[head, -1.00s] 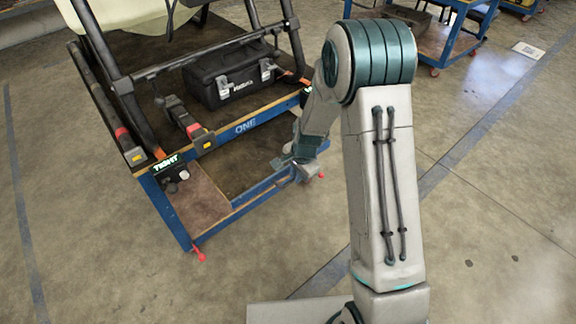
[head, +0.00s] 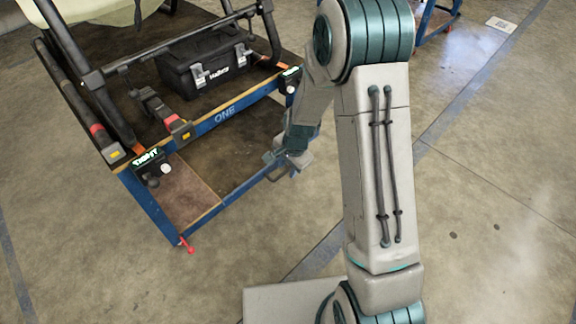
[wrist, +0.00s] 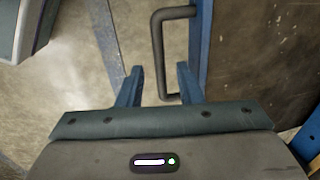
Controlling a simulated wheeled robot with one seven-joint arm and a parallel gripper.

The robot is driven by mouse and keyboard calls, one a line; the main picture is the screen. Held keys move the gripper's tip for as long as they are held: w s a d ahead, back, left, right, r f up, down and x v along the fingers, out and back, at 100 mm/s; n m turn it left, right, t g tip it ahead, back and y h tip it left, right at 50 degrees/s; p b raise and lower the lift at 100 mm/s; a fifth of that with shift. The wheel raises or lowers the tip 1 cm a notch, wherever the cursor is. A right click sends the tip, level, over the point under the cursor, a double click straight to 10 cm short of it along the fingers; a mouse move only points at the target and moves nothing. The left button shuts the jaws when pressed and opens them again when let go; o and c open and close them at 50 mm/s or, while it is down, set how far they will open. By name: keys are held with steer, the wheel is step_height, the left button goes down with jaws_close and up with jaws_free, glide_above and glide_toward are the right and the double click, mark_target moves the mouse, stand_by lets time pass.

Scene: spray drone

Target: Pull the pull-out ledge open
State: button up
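The pull-out ledge (head: 192,196) is a brown board with a blue frame, low at the front of the blue cart. Its dark face fills the right of the wrist view (wrist: 255,50). A grey bar handle (wrist: 158,50) stands out from its blue edge. My gripper (wrist: 160,72) is open, with one blue finger on each side of the handle's near end. I cannot tell whether either finger touches it. In the head view my gripper (head: 279,160) is at the ledge's right front, where my arm partly hides that side.
A black toolbox (head: 205,68) sits on the cart's upper deck, behind a blue rail marked ONE (head: 225,112). A red-tipped pin (head: 186,244) is at the front left corner. Concrete floor in front of the cart is clear. Another blue cart (head: 436,25) stands behind.

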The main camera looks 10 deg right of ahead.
steer(key=shift+r, duration=0.1)
step_height(320, 180, up, 13)
steer(key=s+d+p, duration=0.1)
steer(key=s+p, duration=0.1)
steer(key=p, duration=0.1)
steer(key=shift+d+r, duration=0.2)
steer(key=shift+d, duration=0.1)
steer(key=s+d+r+n+p, duration=0.2)
steer(key=s+r+p, duration=0.3)
steer(key=r, duration=0.5)
steer(key=s+d+r+n+h+p, duration=0.1)
steer(key=s+d+r+n+p, duration=0.1)
steer(key=s+r+n+p, duration=0.2)
steer(key=s+d+r+n+t+p, duration=0.1)
steer(key=s+r+n+p, duration=0.3)
steer(key=r, duration=1.2)
steer(key=s+d+p, duration=0.1)
steer(key=s+p, duration=0.3)
steer(key=s, duration=0.2)
steer(key=shift+s+d+r, duration=0.2)
steer(key=shift+d+r, duration=0.1)
steer(key=shift+r, duration=0.05)
steer(key=shift+o, duration=0.4)
steer(key=shift+w+a, duration=0.1)
steer(key=shift+w, duration=0.05)
stand_by(0.3)
